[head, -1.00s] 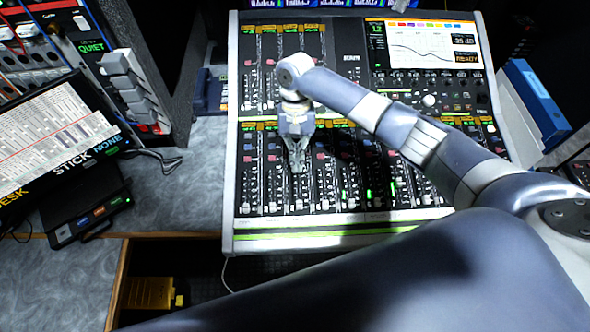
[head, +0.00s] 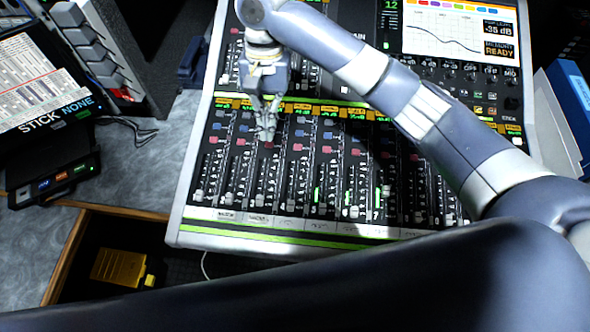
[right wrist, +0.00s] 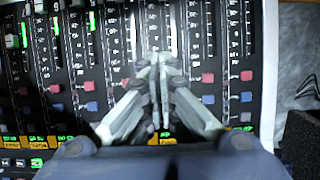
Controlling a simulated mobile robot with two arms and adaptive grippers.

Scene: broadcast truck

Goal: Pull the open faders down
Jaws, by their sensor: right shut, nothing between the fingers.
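The mixing console (head: 190,222) fills the middle of the head view. Its lower bank has a row of fader caps (head: 319,208), most of them near the bottom of their slots. A light fader cap (head: 198,194) sits at the left end. My right gripper (head: 266,136) is shut and empty over the upper part of a left-hand strip in this bank, near the red and blue buttons. In the right wrist view its closed fingertips (right wrist: 154,60) point along a strip; the fader caps there are blurred or cut off. My left gripper is not in view.
A console screen (head: 458,32) stands at the upper right, with a blue binder (head: 571,100) beyond it. A black box (head: 52,180) is left of the console. A yellow object (head: 118,267) lies in an open recess below. My right arm hides part of the upper bank.

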